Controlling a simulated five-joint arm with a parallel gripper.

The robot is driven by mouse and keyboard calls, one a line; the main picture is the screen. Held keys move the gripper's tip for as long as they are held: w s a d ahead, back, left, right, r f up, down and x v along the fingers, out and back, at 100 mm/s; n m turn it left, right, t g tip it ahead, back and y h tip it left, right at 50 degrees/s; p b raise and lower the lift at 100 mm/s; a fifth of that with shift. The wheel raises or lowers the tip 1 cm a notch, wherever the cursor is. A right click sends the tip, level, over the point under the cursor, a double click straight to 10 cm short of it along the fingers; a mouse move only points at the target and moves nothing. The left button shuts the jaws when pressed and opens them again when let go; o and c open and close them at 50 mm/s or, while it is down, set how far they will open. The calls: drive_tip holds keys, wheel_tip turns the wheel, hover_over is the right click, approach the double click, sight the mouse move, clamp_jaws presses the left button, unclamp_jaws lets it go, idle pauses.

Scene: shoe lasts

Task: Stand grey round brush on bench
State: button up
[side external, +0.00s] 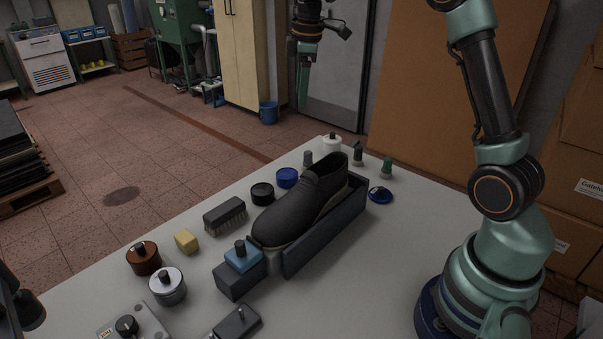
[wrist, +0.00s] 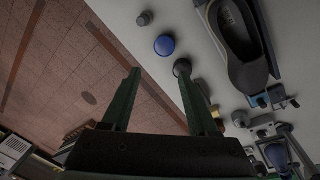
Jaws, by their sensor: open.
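A small grey upright piece (side external: 308,158), which seems to be the grey round brush, stands on the pale bench (side external: 400,240) behind the blue round tin (side external: 287,178). In the wrist view it shows from above as a small grey round (wrist: 145,18), beyond the blue tin (wrist: 164,45). Its bristles are too small to make out. My gripper (side external: 303,104) hangs pointing down above the bench's far side, clear of the things on it. In the wrist view my gripper (wrist: 157,73) has its two green fingers apart with nothing between them.
A dark shoe (side external: 305,205) sits in a dark holder at mid-bench. A black tin (side external: 262,193), a bristle brush (side external: 224,214), a white bottle (side external: 332,143) and a green-topped piece (side external: 387,167) stand around it.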

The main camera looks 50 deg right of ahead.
drive_tip(key=s+a+r+m+t, duration=0.2)
drive_tip(key=s+a+r+m, duration=0.25)
drive_tip(key=s+a, duration=0.5)
drive_tip(key=s+a+f+m+t, duration=0.1)
drive_tip(key=s+a+f+m, duration=0.2)
drive_tip(key=s, duration=0.8)
drive_tip(key=shift+s+f+m+t, duration=0.2)
drive_tip(key=shift+f+m+t, duration=0.2)
drive_tip(key=shift+f+m, duration=0.5)
